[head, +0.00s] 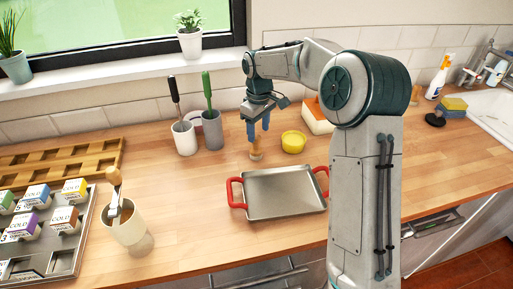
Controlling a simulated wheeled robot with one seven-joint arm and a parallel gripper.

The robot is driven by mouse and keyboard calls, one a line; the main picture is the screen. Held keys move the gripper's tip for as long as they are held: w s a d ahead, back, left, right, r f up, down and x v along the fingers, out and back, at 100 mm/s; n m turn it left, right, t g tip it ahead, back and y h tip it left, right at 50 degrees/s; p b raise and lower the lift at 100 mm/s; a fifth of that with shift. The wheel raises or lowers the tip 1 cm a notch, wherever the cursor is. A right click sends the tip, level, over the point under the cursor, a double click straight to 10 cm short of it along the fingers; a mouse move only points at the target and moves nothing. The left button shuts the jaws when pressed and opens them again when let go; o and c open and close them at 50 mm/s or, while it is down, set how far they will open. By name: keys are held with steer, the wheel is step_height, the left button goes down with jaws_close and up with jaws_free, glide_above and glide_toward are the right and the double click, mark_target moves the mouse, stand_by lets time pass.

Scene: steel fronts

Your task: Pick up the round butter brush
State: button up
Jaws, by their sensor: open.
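A small wooden piece with a rounded end, which looks like the round butter brush (256,154), stands on the wooden counter in the middle of the head view. My gripper (257,132) is right above it, pointing down with its blue fingers apart. The fingertips are close to the top of the brush, and I cannot tell whether they are around it. Part of the brush's upper end is hidden by the fingers.
A yellow bowl (293,142) stands just right of the brush. A red-handled metal tray (285,192) lies in front. Two utensil cups, white (184,139) and grey (212,131), stand left. A cream cup (125,224) holds a wooden-handled tool. Counter between is clear.

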mark_target(256, 146)
steer(key=f, duration=0.2)
steer(key=a+f+p, duration=0.1)
steer(key=f, duration=0.1)
steer(key=shift+f, duration=0.7)
steer(key=c, duration=1.1)
